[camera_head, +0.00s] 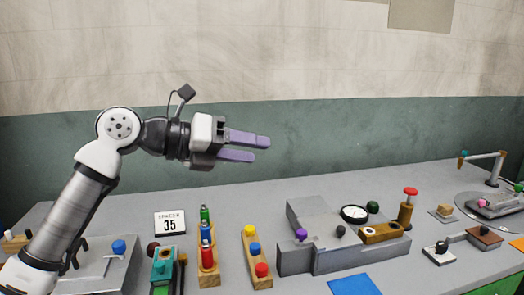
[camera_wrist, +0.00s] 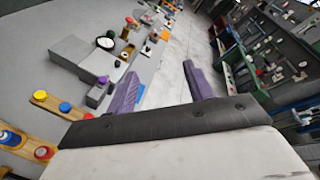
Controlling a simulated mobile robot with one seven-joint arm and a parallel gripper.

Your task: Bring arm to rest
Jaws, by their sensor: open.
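My arm reaches in from the lower left in the head view, bends at a white joint and holds my gripper (camera_head: 262,148) level above the bench. The gripper points right, and its two purple fingers are apart with nothing between them. In the wrist view the open fingers of my gripper (camera_wrist: 162,88) also show, with only bench edge and floor beyond them. The gripper touches nothing on the bench (camera_head: 225,185).
A blue square (camera_head: 354,285) lies in front. Air around the gripper is clear.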

